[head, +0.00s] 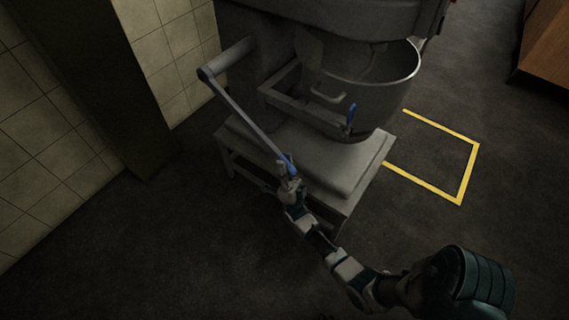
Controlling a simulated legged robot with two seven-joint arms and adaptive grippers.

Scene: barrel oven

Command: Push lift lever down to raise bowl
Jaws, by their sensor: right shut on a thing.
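The lift lever (245,119) is a long grey bar on the left side of a mixer. The metal bowl (385,95) sits in the mixer's bowl carrier (303,114), under the mixer head (340,18). My left gripper is not in view.
The mixer stands on a grey base table (345,165). A yellow floor marking (470,170) lies to the right on open dark floor. A tiled wall (45,135) and a dark pillar (100,80) are at left. A wooden piece (545,50) is at upper right.

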